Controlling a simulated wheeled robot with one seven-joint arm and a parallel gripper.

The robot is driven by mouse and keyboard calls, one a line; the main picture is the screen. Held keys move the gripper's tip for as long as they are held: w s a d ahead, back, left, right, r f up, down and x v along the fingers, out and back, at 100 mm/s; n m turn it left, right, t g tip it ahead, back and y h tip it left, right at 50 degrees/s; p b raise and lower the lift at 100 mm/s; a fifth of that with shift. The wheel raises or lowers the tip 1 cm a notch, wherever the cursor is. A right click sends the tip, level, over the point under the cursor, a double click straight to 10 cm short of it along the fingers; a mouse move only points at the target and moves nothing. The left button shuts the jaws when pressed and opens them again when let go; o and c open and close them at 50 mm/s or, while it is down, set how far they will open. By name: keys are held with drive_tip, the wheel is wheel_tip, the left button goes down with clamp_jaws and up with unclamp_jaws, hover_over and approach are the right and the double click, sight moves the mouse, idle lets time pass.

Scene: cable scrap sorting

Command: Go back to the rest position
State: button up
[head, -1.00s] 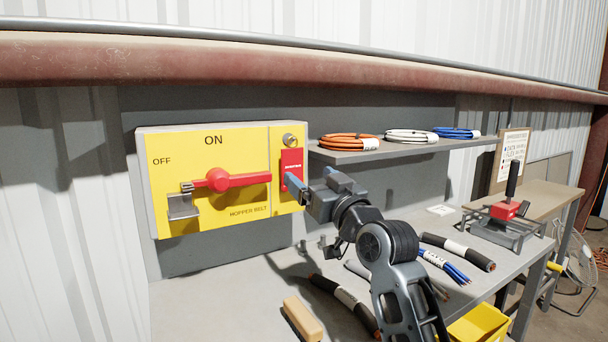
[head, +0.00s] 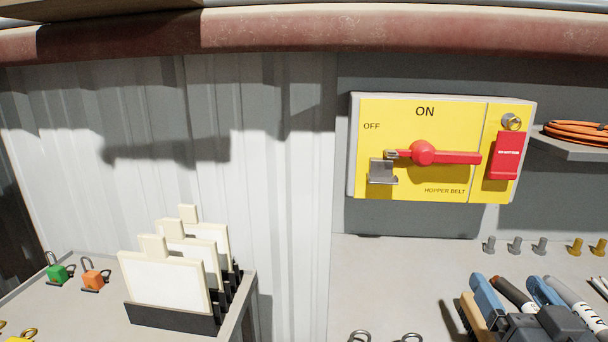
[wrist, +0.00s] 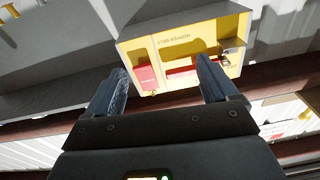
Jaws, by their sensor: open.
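My gripper (head: 514,288) is low at the right of the head view, over the grey bench (head: 380,277). Its two blue fingers are apart with nothing between them. In the wrist view the fingers (wrist: 162,75) are also spread and empty. The yellow hopper belt switch box (head: 416,110) is on the wall above and apart from the gripper. Its red handle (head: 450,157) lies level, below the word ON. A red tag (head: 504,158) hangs at the box's right side. The box shows upside down beyond the fingers in the wrist view (wrist: 200,40).
Cables (head: 572,298) lie on the bench behind and beside my gripper. Several small pegs (head: 540,246) stand at the bench's back. A shelf with an orange coil (head: 578,133) is at right. At left, a side table holds white cards (head: 165,282) and padlocks (head: 94,276).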

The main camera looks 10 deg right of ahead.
drive_tip(key=s+a+f+g+y, duration=0.1)
drive_tip(key=s+a+f, duration=0.5)
drive_tip(key=s, duration=0.2)
drive_tip(key=s+a+n+g+y, duration=0.1)
drive_tip(key=s+a, duration=0.1)
drive_tip(key=s, duration=0.6)
drive_tip(key=s+a+n+y+p, duration=0.1)
drive_tip(key=s+a, duration=0.2)
drive_tip(key=s, duration=0.5)
drive_tip(key=s+a+f+n+g+y+p, duration=0.1)
drive_tip(key=s+a+y, duration=0.1)
drive_tip(key=s, duration=0.6)
drive_tip(key=shift+s+a+n+g, duration=0.25)
drive_tip(key=shift+a+n+g, duration=0.05)
drive_tip(key=shift+a, duration=0.45)
drive_tip(key=shift+f, duration=0.1)
